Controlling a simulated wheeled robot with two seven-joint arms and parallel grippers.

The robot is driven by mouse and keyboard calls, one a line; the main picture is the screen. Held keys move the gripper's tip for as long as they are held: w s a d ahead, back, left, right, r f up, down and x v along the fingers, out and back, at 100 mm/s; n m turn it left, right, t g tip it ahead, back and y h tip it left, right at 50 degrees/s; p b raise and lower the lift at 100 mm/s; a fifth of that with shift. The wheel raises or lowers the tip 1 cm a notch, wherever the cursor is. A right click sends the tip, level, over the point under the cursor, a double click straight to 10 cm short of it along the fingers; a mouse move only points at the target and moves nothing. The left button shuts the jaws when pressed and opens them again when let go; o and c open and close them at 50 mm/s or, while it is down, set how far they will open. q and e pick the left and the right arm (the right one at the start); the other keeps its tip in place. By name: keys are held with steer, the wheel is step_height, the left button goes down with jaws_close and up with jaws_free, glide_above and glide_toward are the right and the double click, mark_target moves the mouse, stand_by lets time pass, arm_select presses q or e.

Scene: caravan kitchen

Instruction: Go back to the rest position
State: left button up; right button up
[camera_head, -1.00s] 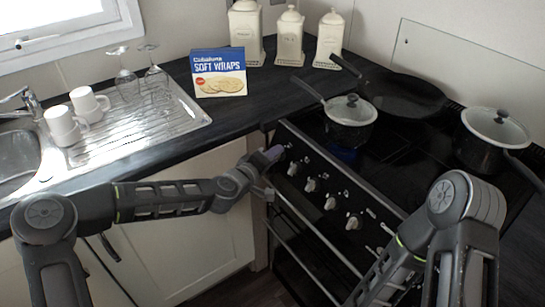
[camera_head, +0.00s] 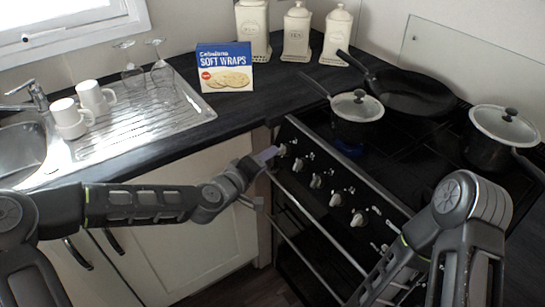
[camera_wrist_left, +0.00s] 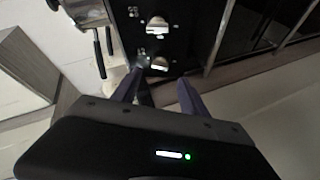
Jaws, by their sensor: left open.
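My left gripper (camera_head: 262,157) is at the left front corner of the stove (camera_head: 330,190), close to its leftmost knob (camera_head: 281,150). In the left wrist view its two fingers (camera_wrist_left: 160,92) are apart with nothing between them, and stove knobs (camera_wrist_left: 158,25) show beyond them. I cannot tell in the head view whether it touches the knob. My right arm is folded at the lower right in front of the stove; its gripper is out of the picture.
On the hob stand a lidded saucepan (camera_head: 356,117), a frying pan (camera_head: 412,92) and a lidded pot (camera_head: 490,155). A soft wraps box (camera_head: 224,68), canisters (camera_head: 297,32), white mugs (camera_head: 95,97) and upturned glasses (camera_head: 160,70) stand behind. An oven handle (camera_head: 305,240) runs below the knobs.

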arm_select(q)
steer(key=shift+s+a+r, duration=0.1)
steer(key=shift+s+a, duration=0.05)
steer(key=shift+s, duration=0.2)
steer(key=s+d+f+m+g+p, duration=0.2)
steer(key=s+f+g, duration=0.5)
steer(key=s+f, duration=1.35)
steer(key=s+a+f+m+g+y, duration=0.1)
steer(key=s+a+f+g, duration=0.1)
steer(key=s+f, duration=0.2)
steer(key=s+a+f+m+g+y+p, duration=0.1)
steer(key=s+f, duration=0.4)
steer(key=s, duration=0.6)
steer(key=shift+a+f+m+g+y, duration=0.15)
steer(key=shift+a+m+g+y, duration=0.35)
steer(key=shift+a+m+g, duration=0.45)
steer(key=shift+w+a, duration=0.1)
